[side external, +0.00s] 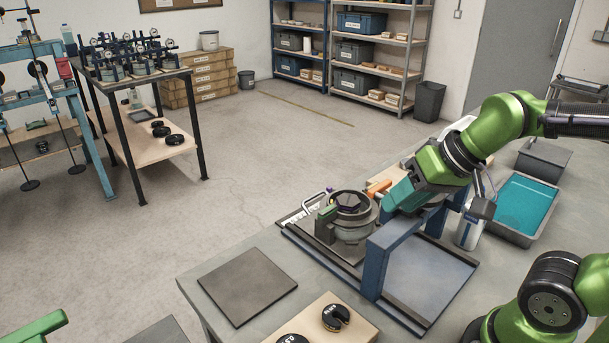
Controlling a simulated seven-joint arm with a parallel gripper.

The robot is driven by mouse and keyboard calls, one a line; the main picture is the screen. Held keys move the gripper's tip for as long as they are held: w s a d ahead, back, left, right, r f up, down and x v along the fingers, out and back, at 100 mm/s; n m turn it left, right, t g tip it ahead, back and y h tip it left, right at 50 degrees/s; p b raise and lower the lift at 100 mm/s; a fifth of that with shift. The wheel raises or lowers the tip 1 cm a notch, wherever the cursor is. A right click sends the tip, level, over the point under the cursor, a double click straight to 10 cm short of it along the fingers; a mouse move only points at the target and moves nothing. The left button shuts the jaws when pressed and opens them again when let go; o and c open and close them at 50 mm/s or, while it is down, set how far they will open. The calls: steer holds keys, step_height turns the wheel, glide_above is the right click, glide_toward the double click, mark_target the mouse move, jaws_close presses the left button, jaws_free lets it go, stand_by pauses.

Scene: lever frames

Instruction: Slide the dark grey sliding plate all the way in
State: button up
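The dark grey sliding plate (346,256) lies between dark rails on the bench. The track's bare blue-grey bed (432,275) shows right of the frame. My gripper (392,200) is low behind the cell and the frame. Its fingertips are largely hidden, so its opening and any contact with the plate cannot be told.
A loose dark square plate (248,286) lies at the bench's front left. A wooden board (318,328) with black weights (336,317) is at the front edge. A grey tray with a teal inside (524,204) and a white bottle (469,231) stand to the right.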

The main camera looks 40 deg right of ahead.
steer(key=shift+s+a+r, duration=0.15)
steer(key=shift+s+r, duration=0.05)
steer(key=shift+s, duration=0.2)
